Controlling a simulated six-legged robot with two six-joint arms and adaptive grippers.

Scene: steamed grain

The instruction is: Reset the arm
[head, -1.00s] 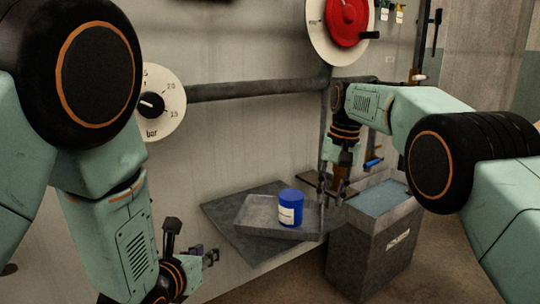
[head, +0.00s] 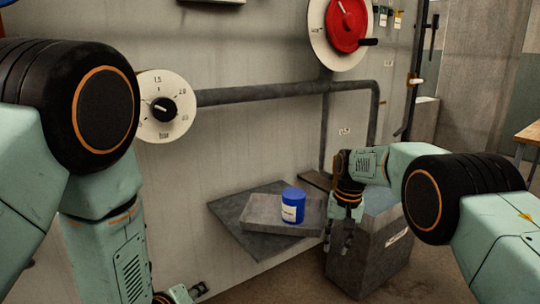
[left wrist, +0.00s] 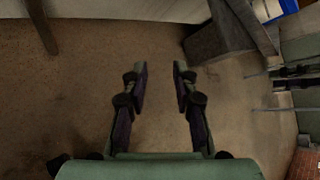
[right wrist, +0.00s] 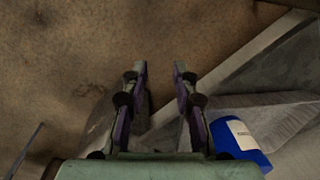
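My right arm reaches in from the right in the head view. Its gripper (head: 340,238) points down in front of the grey bin, right of the tray. In the right wrist view the right gripper (right wrist: 160,72) has its fingers apart with nothing between them.
A blue labelled can (head: 293,206) stands on a grey tray (head: 262,213) on a wall shelf (head: 240,232). It also shows in the right wrist view (right wrist: 238,138). A grey bin (head: 372,258) stands right of the shelf. A gauge (head: 161,107) and a red wheel (head: 347,22) are on the wall.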

